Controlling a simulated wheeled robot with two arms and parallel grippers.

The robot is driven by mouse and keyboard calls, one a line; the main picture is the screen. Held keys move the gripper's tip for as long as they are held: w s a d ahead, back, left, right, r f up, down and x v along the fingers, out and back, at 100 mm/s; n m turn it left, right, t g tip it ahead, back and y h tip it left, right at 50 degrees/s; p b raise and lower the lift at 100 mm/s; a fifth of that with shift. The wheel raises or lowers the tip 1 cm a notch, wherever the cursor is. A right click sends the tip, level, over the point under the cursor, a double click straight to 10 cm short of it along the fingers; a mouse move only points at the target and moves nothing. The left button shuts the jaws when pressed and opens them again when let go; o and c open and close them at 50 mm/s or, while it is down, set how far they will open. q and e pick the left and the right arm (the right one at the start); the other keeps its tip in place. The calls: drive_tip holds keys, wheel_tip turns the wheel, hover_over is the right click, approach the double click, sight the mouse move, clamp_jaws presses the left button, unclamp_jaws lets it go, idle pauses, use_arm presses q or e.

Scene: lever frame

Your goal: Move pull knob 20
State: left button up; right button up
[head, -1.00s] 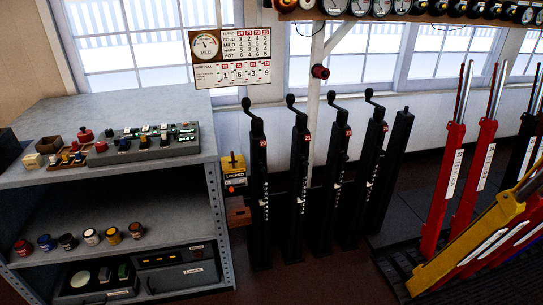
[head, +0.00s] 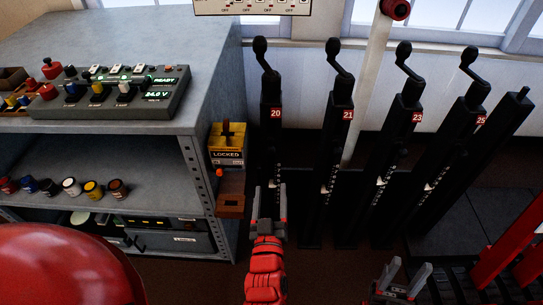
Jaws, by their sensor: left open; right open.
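The black post labelled 20 (head: 271,135) stands nearest the shelf, with a red number tag and a bent crank with a dark knob (head: 260,45) on top. Small pale fittings show low on the neighbouring posts; the lower front of post 20 is partly hidden by my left gripper, so I cannot tell its pull knob there. My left gripper (head: 269,208) is open, its fingers pointing up in front of the lower part of post 20; I cannot tell whether they touch it. My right gripper (head: 406,277) is open and empty at the bottom, below post 23.
Posts 21 (head: 338,140), 23 (head: 404,130) and 25 (head: 468,135) stand close to the right. A yellow box marked LOCKED (head: 227,143) is just left of post 20, by the metal shelf (head: 140,185). Red levers (head: 515,240) stand lower right.

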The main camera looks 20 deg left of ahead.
sight(270, 153)
use_arm(q)
drive_tip(key=shift+g, duration=0.3)
drive_tip(key=b+x, duration=0.1)
drive_tip(key=x, duration=0.4)
drive_tip(key=f+b+x, duration=0.1)
drive_tip(key=x, duration=0.4)
drive_tip(key=b+x, duration=0.1)
drive_tip(key=x, duration=0.5)
drive_tip(key=shift+a+f, duration=0.25)
drive_tip(key=shift+f, duration=0.15)
drive_tip(key=shift+w+a, duration=0.1)
drive_tip(key=shift+w, duration=0.4)
clamp_jaws()
